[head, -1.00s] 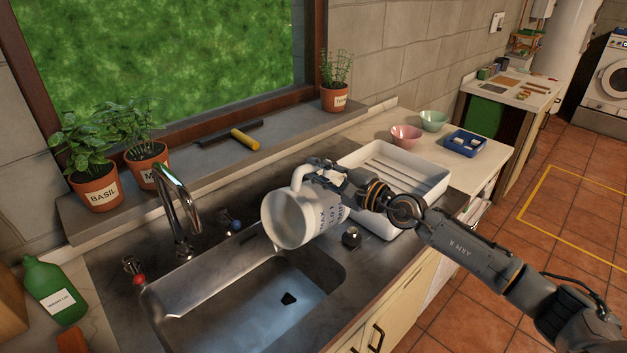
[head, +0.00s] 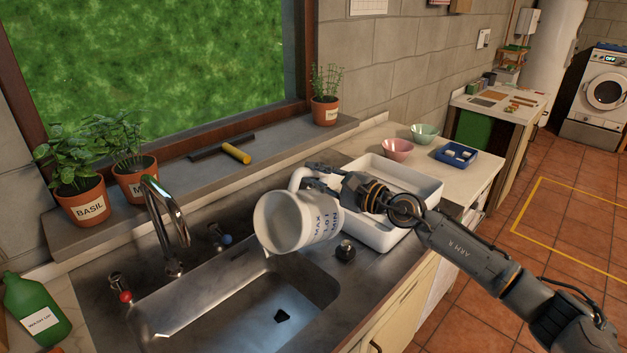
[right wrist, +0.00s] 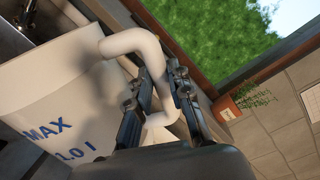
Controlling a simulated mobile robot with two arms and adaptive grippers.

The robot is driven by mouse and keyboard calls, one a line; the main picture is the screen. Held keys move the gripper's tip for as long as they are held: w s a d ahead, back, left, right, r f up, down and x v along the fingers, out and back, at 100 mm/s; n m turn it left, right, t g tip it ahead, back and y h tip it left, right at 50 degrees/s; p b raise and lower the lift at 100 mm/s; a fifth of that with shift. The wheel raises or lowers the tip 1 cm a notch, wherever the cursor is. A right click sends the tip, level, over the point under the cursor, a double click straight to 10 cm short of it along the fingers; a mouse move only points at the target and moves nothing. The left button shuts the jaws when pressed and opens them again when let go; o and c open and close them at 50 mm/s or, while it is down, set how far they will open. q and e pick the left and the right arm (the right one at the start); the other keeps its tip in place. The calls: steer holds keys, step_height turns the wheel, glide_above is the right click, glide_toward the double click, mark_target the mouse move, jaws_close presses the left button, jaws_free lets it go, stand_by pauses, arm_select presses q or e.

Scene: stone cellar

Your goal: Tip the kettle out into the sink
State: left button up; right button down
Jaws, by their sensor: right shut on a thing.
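The white kettle (head: 285,222), with blue MAX, 1.0 l and MIN marks, is tipped on its side above the sink (head: 170,318). Its open mouth faces left and slightly down; the inside looks pale and empty of visible liquid. My right gripper (head: 322,172) is shut on the kettle's handle, and the right wrist view shows the handle (right wrist: 135,42) between the fingers (right wrist: 170,92). The sink floor has a bluish sheen and a dark drain (head: 282,315). I cannot tell whether water is running from the lip. My left gripper is out of view.
The tap (head: 170,215) stands left of the kettle, with red (head: 122,292) and blue (head: 220,237) knobs. A white drying tray (head: 425,188) is behind my right gripper. A dark knob (head: 345,250) sits on the rim. A green bottle (head: 35,308) stands at left; pots line the sill.

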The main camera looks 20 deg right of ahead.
steer(key=shift+w+d+m, duration=0.15)
steer(key=shift+d+m, duration=0.15)
steer(key=shift+d, duration=0.05)
steer(key=shift+w+r, duration=0.1)
steer(key=shift+w+d+m+b, duration=0.1)
steer(key=shift+d+m+b, duration=0.3)
steer(key=shift+b, duration=0.1)
steer(key=shift+w+d, duration=0.1)
steer(key=shift+d, duration=0.05)
